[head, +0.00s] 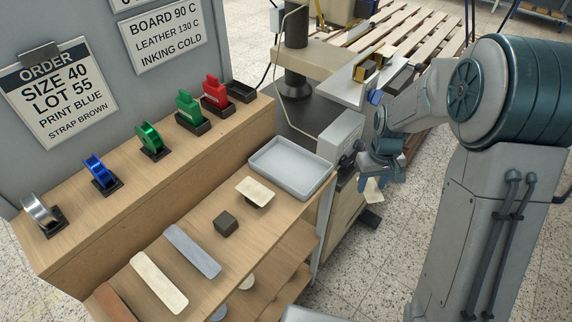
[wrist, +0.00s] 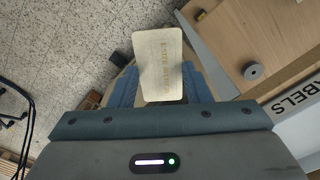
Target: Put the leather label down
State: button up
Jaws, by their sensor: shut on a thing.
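My gripper (head: 379,172) hangs in front of the press, to the right of the bench end. It is shut on a cream leather label (head: 373,191), which hangs in the air below the fingers. In the wrist view the same label (wrist: 160,66) sits between the two blue fingers and carries a line of gold lettering, too blurred to read fully. An empty grey tray (head: 290,172) lies at the right end of the bench, left of my gripper. Another cream label (head: 258,189) rests on a dark support on the bench.
A dark block (head: 226,224) and several strips, one grey (head: 192,251) and one cream (head: 159,281), lie on the bench (head: 218,198). Foil rolls and green and red stamps (head: 215,95) line the raised back shelf. The press (head: 294,62) stands beside the bench; a pallet (head: 415,35) lies behind.

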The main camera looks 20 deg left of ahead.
jog(key=s+a+r+n+p, duration=0.1)
jog(key=s+a+r+n, duration=0.3)
jog(key=a+r+n, duration=0.65)
jog(key=m+p, duration=0.2)
send_over(290, 169)
notch_tip(290, 169, down, 3)
jog(key=shift+d+r, duration=0.1)
jog(key=shift+r, duration=0.1)
jog(key=shift+f+m, duration=0.2)
jog(key=shift+m, duration=0.05)
jog(key=shift+f+p, duration=0.4)
jog(key=shift+f, duration=1.55)
jog(key=shift+f, duration=0.15)
jog(key=o, duration=1)
jog(key=shift+c, duration=0.2)
